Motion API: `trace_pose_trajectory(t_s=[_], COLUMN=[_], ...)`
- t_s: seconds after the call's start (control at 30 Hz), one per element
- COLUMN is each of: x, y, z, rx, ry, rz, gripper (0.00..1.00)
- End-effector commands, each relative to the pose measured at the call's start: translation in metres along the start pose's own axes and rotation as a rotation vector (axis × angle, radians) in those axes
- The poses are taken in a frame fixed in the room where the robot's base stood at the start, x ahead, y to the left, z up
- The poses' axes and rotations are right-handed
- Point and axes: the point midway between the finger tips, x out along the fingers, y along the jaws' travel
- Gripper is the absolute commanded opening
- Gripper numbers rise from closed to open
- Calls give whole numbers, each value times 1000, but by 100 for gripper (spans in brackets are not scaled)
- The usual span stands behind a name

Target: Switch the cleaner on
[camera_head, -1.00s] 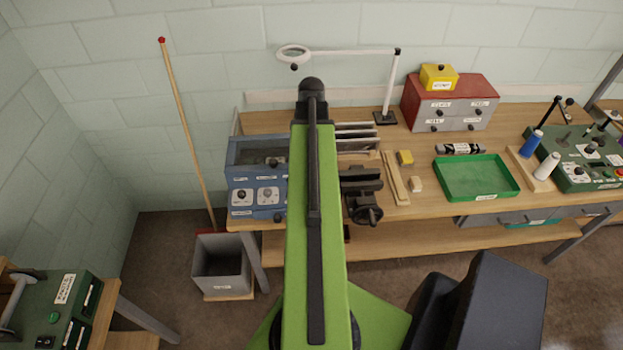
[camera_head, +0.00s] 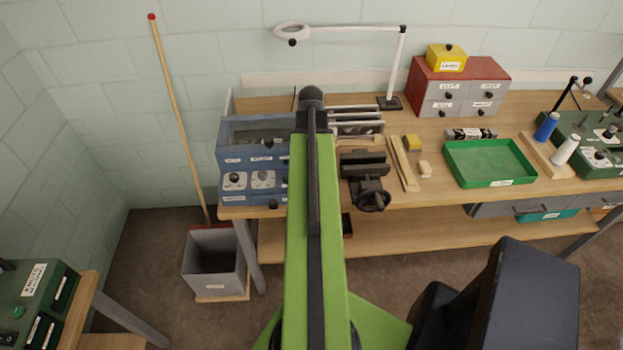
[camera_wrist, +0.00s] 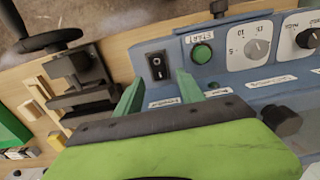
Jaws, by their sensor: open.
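The cleaner is a blue box (camera_head: 228,160) with a clear-topped upper part and front dials, at the left end of the bench; my arm hides its right side. In the wrist view, its blue panel (camera_wrist: 225,85) shows a black rocker switch (camera_wrist: 157,66), a green button (camera_wrist: 202,54) labelled START, and two white dials. My gripper (camera_wrist: 160,82) is open and empty. Its two green fingers point toward the panel's switch end, with the switch just beyond and between the fingertips in the picture. I cannot tell the gap to it or its rocker position.
A black vise (camera_head: 365,175) stands on the bench right of the cleaner, with wooden strips (camera_head: 403,164) and a green tray (camera_head: 490,163) farther right. A magnifier lamp (camera_head: 400,65) stands behind. A grey bin (camera_head: 216,263) is on the floor at the left.

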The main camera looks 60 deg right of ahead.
Motion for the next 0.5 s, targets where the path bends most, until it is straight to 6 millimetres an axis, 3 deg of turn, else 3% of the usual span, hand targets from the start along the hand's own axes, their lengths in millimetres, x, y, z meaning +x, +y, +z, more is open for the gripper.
trace_pose_trajectory(t_s=[0.03, 0.13, 0.47, 0.5], x=[20, 32, 33, 33], y=[0, 0, -1, -1], z=[0, 0, 0, 0], rx=[0, 0, -1, -1], ry=[0, 0, 0, 0], rz=[0, 0, 0, 0], gripper=[45, 45, 45, 42])
